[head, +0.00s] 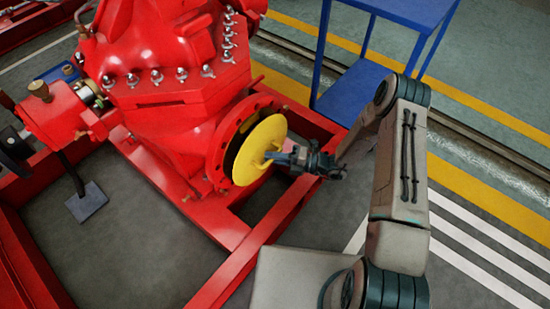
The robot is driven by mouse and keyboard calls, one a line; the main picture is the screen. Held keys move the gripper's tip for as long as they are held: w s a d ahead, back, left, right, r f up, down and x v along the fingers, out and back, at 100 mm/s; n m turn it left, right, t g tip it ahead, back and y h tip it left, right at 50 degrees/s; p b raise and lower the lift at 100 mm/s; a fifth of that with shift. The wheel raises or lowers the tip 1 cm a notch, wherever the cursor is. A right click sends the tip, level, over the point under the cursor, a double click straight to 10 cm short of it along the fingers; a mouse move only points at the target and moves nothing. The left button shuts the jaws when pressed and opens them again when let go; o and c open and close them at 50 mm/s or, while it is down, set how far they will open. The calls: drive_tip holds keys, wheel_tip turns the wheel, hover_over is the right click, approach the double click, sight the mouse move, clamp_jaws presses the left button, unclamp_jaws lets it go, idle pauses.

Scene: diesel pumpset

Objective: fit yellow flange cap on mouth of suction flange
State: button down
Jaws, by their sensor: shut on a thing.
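The yellow flange cap (255,153) is a round disc with a handle on its outer face. It stands nearly upright in front of the red suction flange (220,146) on the red pump. It covers much of the flange's mouth, and a dark crescent shows between cap and rim at the upper left. I cannot tell whether the cap touches the flange face. My gripper (279,157) comes from the right and is shut on the cap's handle. The flange's lower right side is hidden behind the cap.
The red base frame (262,232) runs below and around the pump. A blue table (352,95) stands at the upper right, behind my arm. Bolts with nuts (182,75) line the pump casing. Striped floor at the right is open.

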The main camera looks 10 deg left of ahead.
sight(263, 151)
drive_tip(key=shift+w+a+b, duration=0.2)
drive_tip(key=shift+w+a, duration=0.35)
drive_tip(key=shift+a, duration=0.35)
drive_tip(key=shift+w+a+b, duration=0.15)
drive_tip(key=shift+w+a, duration=0.4)
drive_tip(key=shift+a, duration=0.35)
drive_tip(key=c, duration=0.9)
unclamp_jaws()
drive_tip(key=shift+d+f+p, duration=0.15)
drive_tip(key=shift+d+p, duration=0.15)
drive_tip(key=shift+d, duration=3.45)
drive_tip(key=shift+s, duration=0.1)
drive_tip(key=shift+s+d+p, duration=0.25)
drive_tip(key=shift+s+d, duration=0.25)
drive_tip(key=shift+d, duration=0.35)
drive_tip(key=shift+s+d+p, duration=0.25)
drive_tip(key=shift+s+d, duration=0.25)
drive_tip(key=shift+d, duration=0.4)
drive_tip(key=shift+s+d+p, duration=0.25)
drive_tip(key=shift+s+d, duration=0.25)
drive_tip(key=shift+d, duration=0.35)
